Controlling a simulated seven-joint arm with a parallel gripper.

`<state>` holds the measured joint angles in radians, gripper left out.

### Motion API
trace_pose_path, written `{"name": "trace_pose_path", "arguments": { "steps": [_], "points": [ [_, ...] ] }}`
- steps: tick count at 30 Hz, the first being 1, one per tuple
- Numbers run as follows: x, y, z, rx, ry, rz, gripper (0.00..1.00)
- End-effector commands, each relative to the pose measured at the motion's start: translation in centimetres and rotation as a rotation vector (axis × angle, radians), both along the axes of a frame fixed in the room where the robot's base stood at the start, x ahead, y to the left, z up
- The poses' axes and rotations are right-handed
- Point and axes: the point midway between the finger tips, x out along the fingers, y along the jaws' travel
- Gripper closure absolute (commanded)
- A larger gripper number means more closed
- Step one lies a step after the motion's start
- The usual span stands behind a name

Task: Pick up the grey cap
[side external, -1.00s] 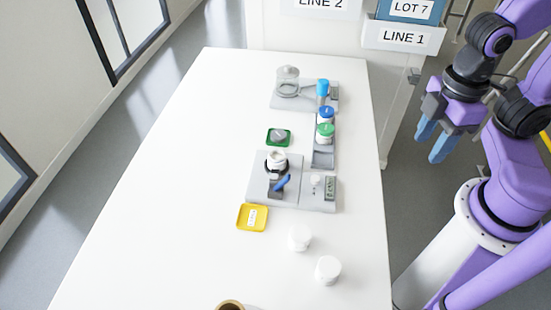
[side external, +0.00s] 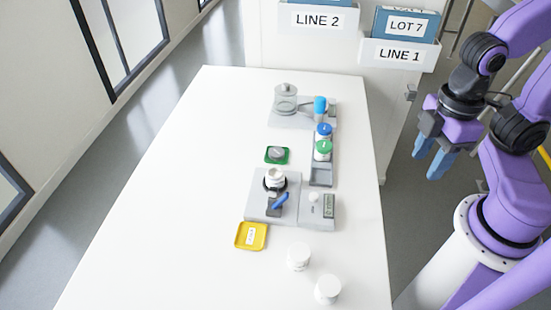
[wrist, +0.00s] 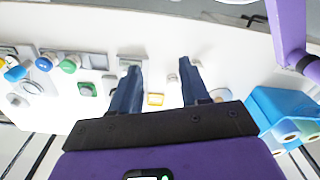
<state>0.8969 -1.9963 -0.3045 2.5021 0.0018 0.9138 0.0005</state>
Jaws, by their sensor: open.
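The grey cap (side external: 277,153) lies on a small green tray (side external: 268,160) near the middle of the white table in the side view. In the wrist view the green tray (wrist: 82,93) is small and left of my fingers, with a grey shape on it. My gripper (side external: 428,166) hangs beyond the table's right edge, well away from the cap. Its blue fingers are apart with nothing between them. They also show spread in the wrist view (wrist: 159,66).
A grey fixture holds a white jar (side external: 276,175) and a blue lever. Behind stand green-topped (side external: 323,149) and blue-topped containers and a glass vessel (side external: 285,100). A yellow tray (side external: 251,236) and two white pots (side external: 299,257) are nearer. The table's left side is clear.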

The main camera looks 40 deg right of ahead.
Motion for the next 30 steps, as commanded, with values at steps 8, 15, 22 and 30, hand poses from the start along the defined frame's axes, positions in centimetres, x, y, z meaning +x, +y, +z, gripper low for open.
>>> {"name": "trace_pose_path", "arguments": {
  "steps": [8, 15, 22, 30],
  "points": [
    [0.0, 0.0, 0.0, 0.000, 0.000, 0.000, 0.54],
    [0.0, 0.0, 0.0, 0.000, 0.000, 0.000, 0.44],
    [0.0, 0.0, 0.0, 0.000, 0.000, 0.000, 0.16],
    [1.0, 0.8, 0.2, -0.001, 0.002, -0.066, 0.16]
  ]
}}
